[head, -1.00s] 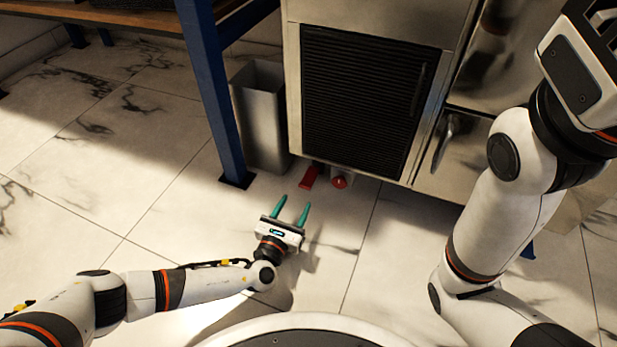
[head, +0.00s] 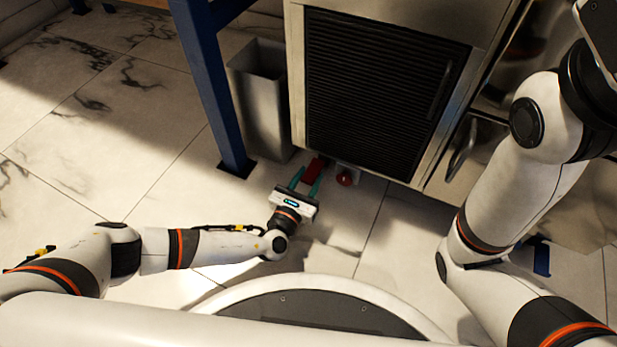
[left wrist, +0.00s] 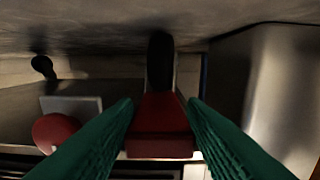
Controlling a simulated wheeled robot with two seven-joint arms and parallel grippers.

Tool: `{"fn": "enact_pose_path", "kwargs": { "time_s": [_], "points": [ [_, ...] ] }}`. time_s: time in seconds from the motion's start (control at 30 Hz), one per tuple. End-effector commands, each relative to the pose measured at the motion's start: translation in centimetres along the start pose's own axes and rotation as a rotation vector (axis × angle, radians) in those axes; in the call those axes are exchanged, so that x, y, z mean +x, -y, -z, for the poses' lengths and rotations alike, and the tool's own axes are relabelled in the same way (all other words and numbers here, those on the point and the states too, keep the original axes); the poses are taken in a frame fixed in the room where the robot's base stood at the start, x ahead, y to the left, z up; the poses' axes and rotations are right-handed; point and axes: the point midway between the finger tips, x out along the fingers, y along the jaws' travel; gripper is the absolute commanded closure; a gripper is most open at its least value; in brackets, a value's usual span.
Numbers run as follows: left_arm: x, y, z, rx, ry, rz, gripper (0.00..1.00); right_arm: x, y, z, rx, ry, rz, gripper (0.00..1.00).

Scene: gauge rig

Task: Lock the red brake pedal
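The red brake pedal (head: 316,168) sticks out low at the foot of the metal cabinet, just above the floor. In the left wrist view the red pedal (left wrist: 160,130) is a block on a dark arm, in the middle of the picture. My left gripper (head: 304,181) is open, with one green finger on each side of the pedal. Its fingers also frame the pedal in the left wrist view (left wrist: 160,104). I cannot tell whether either finger touches it. My right arm rises at the right of the head view, but its gripper is out of the picture.
A round red knob (head: 345,178) sits right beside the pedal; it shows at left in the wrist view (left wrist: 55,132). The metal cabinet (head: 296,75) stands behind. A grey bin (head: 262,110) and a blue table leg (head: 215,95) stand to the left. The floor in front is clear.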

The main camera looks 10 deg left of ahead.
Motion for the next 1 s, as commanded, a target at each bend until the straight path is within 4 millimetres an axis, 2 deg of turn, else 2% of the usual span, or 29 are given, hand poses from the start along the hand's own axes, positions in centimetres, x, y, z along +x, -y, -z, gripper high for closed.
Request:
{"fn": "enact_pose_path", "kwargs": {
  "time_s": [0.03,0.2,0.23,0.7,1.0],
  "points": [
    [0.01,0.0,0.01,0.0,0.0,0.0,0.7,0.0,0.0,0.0,0.0,0.0,0.0,0.64],
    [0.01,0.01,0.0,0.0,0.0,0.0,0.98,0.0,0.0,-0.01,0.0,0.0,0.0,0.64],
    [0.01,0.01,0.0,0.0,0.0,0.0,1.0,0.0,0.0,-0.01,0.0,0.0,0.0,0.64],
    [0.12,0.09,-0.84,0.001,-0.12,0.003,1.0,-0.01,0.01,0.0,0.0,0.0,0.0,0.64],
    [0.1,0.12,-0.86,-0.001,-0.125,0.002,1.0,-0.02,0.02,0.02,-0.001,-0.001,0.0,0.64]
  ]
}}
